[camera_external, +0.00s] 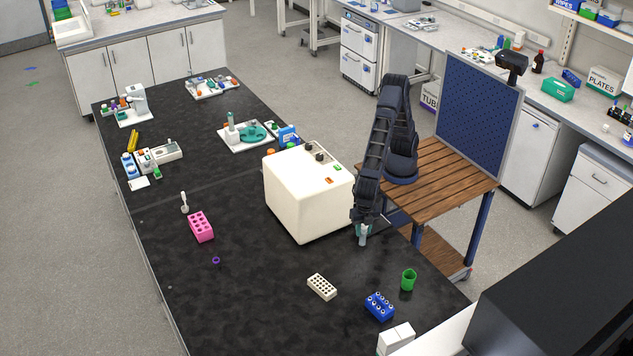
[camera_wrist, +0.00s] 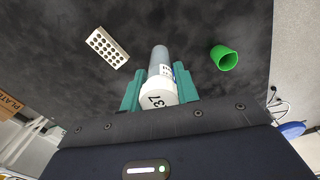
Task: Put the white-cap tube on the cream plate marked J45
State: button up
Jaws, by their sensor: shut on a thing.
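My gripper (camera_external: 363,230) is over the black bench, just right of the cream machine's front corner. In the wrist view its teal fingers (camera_wrist: 159,88) are shut on the white-cap tube (camera_wrist: 158,96). The tube has a white cap marked 37 facing the camera and a grey body pointing away; its lower part shows below the fingers in the external view (camera_external: 363,240). A cream block with rows of dark holes (camera_external: 322,287) lies on the bench, apart from the gripper; it also shows in the wrist view (camera_wrist: 107,47). I cannot read a J45 mark anywhere.
A green cup (camera_external: 408,279) and a blue rack (camera_external: 379,306) stand near the front right. The large cream machine (camera_external: 308,197) stands beside my arm. A pink rack (camera_external: 201,226) and a purple ring (camera_external: 215,260) lie left. The bench between ring and cream block is clear.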

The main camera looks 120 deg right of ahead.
jog(key=w+d+r, duration=0.2)
jog(key=w+r, duration=0.1)
jog(key=w, duration=1.4)
jog(key=f, duration=2)
jog(key=shift+w+d, duration=0.15)
jog(key=shift+w, duration=0.1)
jog(key=shift+f, duration=0.2)
jog(key=o, duration=0.9)
